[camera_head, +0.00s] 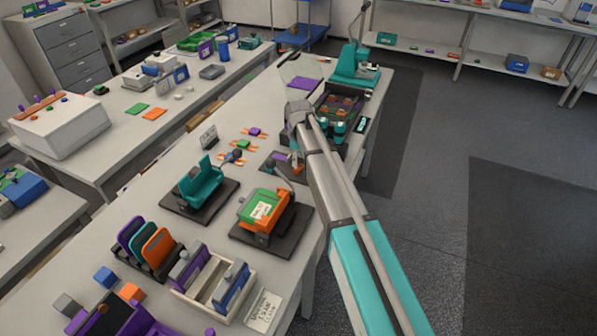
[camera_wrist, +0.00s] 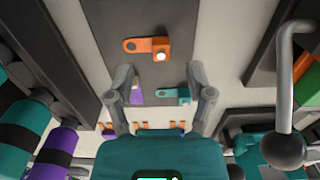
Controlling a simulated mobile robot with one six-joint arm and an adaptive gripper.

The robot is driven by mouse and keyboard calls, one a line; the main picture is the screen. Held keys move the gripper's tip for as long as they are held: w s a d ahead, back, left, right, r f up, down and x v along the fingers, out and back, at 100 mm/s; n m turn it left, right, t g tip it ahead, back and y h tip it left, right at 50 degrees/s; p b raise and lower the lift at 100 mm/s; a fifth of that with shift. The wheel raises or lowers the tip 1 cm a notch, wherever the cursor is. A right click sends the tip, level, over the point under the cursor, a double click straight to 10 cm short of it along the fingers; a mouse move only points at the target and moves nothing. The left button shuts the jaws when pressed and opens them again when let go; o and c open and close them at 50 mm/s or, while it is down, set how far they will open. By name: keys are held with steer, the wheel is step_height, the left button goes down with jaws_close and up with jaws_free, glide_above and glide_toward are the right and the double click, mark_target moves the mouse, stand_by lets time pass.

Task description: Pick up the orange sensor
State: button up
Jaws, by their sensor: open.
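The orange sensor (camera_wrist: 147,46) lies on a dark mat (camera_wrist: 112,20) in the upper middle of the wrist view. It is a flat tab with a block and a pale round spot at its right end. My gripper (camera_wrist: 161,75) is open, with its two fingertips spread over the mat and nothing between them held. The orange sensor is just beyond the fingertips, towards the top of the picture. A teal sensor (camera_wrist: 172,94) and a purple piece (camera_wrist: 137,93) lie nearer, between the fingers in the picture.
Banded teal and purple cylinders (camera_wrist: 60,145) stand left in the wrist view. A grey lever with a dark knob (camera_wrist: 283,148) rises at right. In the head view, a teal fixture (camera_head: 200,183) and an orange-green fixture (camera_head: 266,212) stand on the bench nearby.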

mark_target(297, 169)
steer(key=shift+a+f+b, duration=0.15)
steer(key=shift+f+b, duration=0.65)
steer(key=shift+f, duration=0.05)
steer(key=shift+a+f+b, duration=0.15)
steer(key=shift+f+b, duration=0.6)
steer(key=shift+f, duration=0.05)
steer(key=shift+f+b, duration=0.8)
steer(key=shift+f, duration=0.05)
steer(key=shift+c, duration=0.2)
steer(key=c, duration=0.9)
